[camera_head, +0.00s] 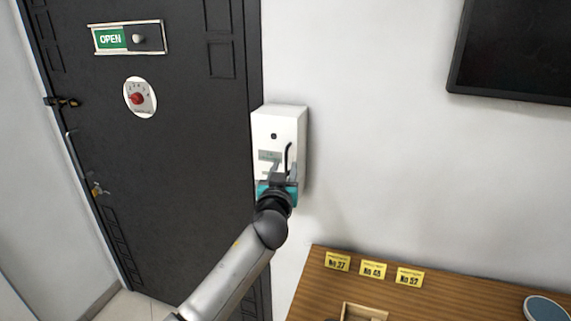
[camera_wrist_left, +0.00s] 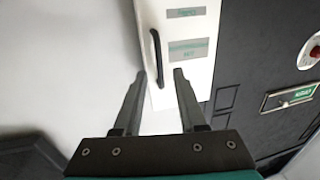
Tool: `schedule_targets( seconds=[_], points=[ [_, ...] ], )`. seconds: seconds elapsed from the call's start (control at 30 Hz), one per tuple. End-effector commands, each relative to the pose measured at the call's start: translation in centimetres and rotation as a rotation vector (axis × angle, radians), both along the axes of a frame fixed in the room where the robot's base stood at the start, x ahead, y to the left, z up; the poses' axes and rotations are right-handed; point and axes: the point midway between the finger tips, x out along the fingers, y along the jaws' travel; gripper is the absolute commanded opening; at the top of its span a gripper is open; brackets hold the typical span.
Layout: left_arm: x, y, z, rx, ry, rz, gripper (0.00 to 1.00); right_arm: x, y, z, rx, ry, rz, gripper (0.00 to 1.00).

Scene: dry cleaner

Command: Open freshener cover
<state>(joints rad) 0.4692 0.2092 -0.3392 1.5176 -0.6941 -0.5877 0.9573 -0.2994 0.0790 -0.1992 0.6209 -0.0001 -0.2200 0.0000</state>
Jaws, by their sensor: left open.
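The freshener (camera_head: 291,124) is a white box on the wall beside the dark door, with a small dark round spot high on its front. Its cover carries a dark upright handle (camera_head: 288,155), which also shows in the left wrist view (camera_wrist_left: 156,48). The cover looks shut. My left gripper (camera_head: 279,173) is in front of the lower part of the box and hides some of it. In the left wrist view its open fingers (camera_wrist_left: 159,74) stand either side of the handle's lower end; I cannot tell whether they touch it. My right gripper is not in view.
The dark door (camera_head: 170,190) bears an OPEN sign (camera_head: 112,39) and a round dial with a red knob (camera_head: 138,98). A wooden table (camera_head: 460,300) with yellow number tags (camera_head: 373,269) stands at lower right. A dark screen (camera_head: 515,50) hangs at upper right.

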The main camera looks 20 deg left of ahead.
Motion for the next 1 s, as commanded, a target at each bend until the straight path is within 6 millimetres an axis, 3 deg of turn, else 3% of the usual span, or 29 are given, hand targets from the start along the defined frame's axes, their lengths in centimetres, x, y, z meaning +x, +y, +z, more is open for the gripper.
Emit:
schedule_targets(
  seconds=[0.3,0.7,1.0],
  points=[
    [2.4,0.4,0.0,0.000,0.000,0.000,0.41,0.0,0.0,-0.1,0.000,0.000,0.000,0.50],
    [2.7,0.4,0.0,0.000,0.000,-0.001,0.40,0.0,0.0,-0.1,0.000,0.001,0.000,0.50],
    [2.7,0.4,0.0,0.000,0.000,0.000,0.06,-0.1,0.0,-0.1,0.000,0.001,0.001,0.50]
  ],
)
